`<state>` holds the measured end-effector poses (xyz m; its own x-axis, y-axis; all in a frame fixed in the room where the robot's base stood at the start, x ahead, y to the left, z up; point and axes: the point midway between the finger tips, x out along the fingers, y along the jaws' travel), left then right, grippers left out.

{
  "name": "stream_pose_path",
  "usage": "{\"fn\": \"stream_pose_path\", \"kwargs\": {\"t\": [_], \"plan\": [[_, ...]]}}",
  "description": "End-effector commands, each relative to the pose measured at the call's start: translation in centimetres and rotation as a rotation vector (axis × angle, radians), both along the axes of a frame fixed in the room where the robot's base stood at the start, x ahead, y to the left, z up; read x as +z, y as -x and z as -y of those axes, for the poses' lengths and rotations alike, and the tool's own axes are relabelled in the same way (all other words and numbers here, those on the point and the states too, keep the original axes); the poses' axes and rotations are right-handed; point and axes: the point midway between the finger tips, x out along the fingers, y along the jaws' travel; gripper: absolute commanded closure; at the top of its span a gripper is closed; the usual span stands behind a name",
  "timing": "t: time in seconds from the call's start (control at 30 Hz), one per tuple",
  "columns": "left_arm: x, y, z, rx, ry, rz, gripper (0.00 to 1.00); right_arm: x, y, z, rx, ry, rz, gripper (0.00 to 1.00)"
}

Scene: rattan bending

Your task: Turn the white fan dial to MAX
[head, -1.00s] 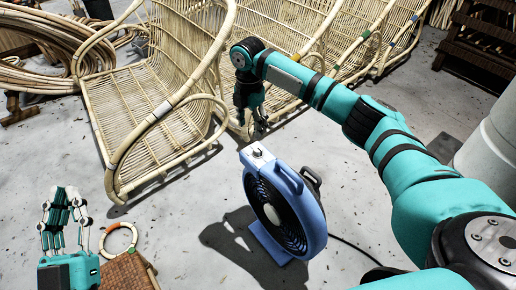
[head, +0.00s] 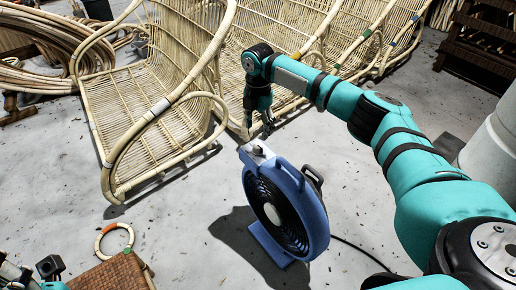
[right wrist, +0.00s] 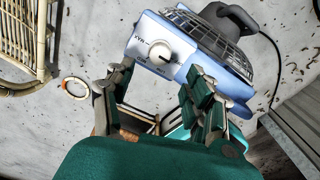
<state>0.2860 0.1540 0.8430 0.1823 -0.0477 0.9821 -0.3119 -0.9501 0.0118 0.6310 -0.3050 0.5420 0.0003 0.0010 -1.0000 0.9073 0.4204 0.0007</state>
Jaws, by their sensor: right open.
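The blue fan (head: 290,215) stands on the floor, with a white control panel on its top. The white dial (right wrist: 161,54) sits on that panel, with a dark mark on its right half. Lettering at its upper left appears to be an upside-down MAX; other labels are too small to read surely. My right gripper (head: 267,130) is open, just above and beside the panel. In the right wrist view its fingers (right wrist: 158,75) are on either side of the dial's near side, apparently not touching it. My left gripper (head: 30,272) is partly cut off at the lower left corner.
Rattan chairs (head: 150,95) stand behind the fan. A rattan ring (head: 115,240) and a woven surface (head: 115,274) lie at lower left. A fan cable (head: 362,252) runs right across the floor. A pale cylinder (head: 492,150) stands at right.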

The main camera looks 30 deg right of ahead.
Motion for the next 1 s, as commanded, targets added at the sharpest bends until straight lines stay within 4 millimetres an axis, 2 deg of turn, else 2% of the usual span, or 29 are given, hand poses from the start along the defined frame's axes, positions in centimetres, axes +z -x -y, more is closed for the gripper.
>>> {"fn": "stream_pose_path", "kwargs": {"t": [0.03,0.1,0.27,0.4,0.57,0.83,1.0], "plan": [[-1.1,-0.2,0.1,0.001,-0.004,-0.01,1.0,-1.9,0.1,0.0,0.001,0.002,-0.005,0.45],[-1.7,-0.2,0.1,0.001,-0.004,-0.012,1.0,-3.3,0.1,0.0,0.0,0.001,-0.003,0.45],[-2.8,-0.3,0.1,0.001,-0.005,-0.013,1.0,-6.1,0.1,0.0,0.001,0.002,-0.001,0.45],[-2.8,-0.4,0.1,0.002,-0.006,0.002,1.0,-7.7,0.1,0.0,0.001,0.001,-0.003,0.45],[-2.8,-0.6,0.2,0.001,-0.009,0.004,1.0,-8.3,0.0,0.0,0.001,0.0,-0.001,0.45],[-2.7,-0.6,0.2,0.001,-0.009,0.005,1.0,-8.4,0.0,0.0,0.001,0.0,-0.001,0.45],[-2.7,-0.6,0.2,0.001,-0.009,0.005,1.0,-8.3,0.0,0.0,0.001,0.001,0.0,0.68]]}}
